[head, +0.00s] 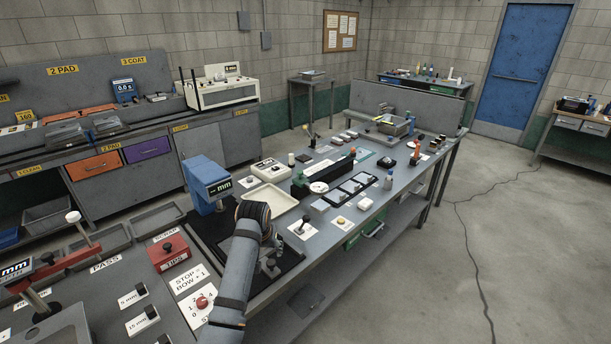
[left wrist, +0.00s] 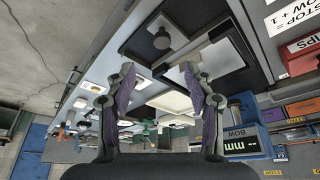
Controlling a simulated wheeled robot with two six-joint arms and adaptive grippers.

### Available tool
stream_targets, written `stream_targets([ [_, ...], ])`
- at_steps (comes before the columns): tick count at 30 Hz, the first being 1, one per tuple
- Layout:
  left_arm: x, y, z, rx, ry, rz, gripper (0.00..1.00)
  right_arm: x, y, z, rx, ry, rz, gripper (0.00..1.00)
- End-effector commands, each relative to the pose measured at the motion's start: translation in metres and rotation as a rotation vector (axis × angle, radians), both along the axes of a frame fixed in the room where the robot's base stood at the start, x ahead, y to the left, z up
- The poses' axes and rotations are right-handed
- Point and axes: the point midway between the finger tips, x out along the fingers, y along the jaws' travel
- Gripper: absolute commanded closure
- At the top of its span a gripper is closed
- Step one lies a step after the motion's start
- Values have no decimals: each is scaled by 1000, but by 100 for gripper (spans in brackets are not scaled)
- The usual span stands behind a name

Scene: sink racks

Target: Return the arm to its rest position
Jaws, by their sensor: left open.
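My left arm (head: 235,275) comes up from the bottom centre of the head view and bends at a dark banded wrist, over the bench beside the blue gauge. Its fingers are hard to make out there. In the left wrist view my left gripper (left wrist: 158,95) is open, its two purple-padded fingers wide apart with nothing between them. That view looks along the bench and appears upside down. My right gripper is not in view.
Close to the wrist are a blue gauge (head: 205,184) marked mm, a dark mat (head: 284,267), a cream tray (head: 266,199) and a red TIPS box (head: 170,252). Several small items crowd the bench beyond.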

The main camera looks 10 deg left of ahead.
Motion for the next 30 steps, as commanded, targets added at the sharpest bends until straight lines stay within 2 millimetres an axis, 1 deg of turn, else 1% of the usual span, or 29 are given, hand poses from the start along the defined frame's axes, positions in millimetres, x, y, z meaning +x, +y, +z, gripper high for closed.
stream_targets([
  [2, -16, 7, -16, 6, 11, 2, 46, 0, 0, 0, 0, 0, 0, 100],
  [4, -45, 17, -37, 14, 21, 1, 46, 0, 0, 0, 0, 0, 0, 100],
  [5, -61, 22, -47, 19, 26, -2, 46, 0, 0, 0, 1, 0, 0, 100],
  [6, -85, 29, -58, 29, 31, -8, 46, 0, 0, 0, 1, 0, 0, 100],
  [8, -120, 37, -71, 42, 37, -21, 46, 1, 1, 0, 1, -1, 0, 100],
  [9, -141, 40, -76, 50, 41, -30, 46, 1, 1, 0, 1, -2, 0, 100],
  [12, -183, 46, -82, 67, 49, -57, 46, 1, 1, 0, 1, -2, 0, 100],
  [15, -216, 48, -84, 77, 57, -81, 46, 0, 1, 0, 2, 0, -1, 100],
  [21, -271, 48, -77, 92, 68, -132, 46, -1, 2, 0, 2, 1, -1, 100],
  [27, -317, 45, -64, 100, 81, -185, 46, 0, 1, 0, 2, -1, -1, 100],
  [28, -318, 45, -70, 100, 85, -187, 46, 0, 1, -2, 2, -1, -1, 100],
  [30, -310, 47, -96, 98, 93, -182, 46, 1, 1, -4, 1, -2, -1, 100],
])
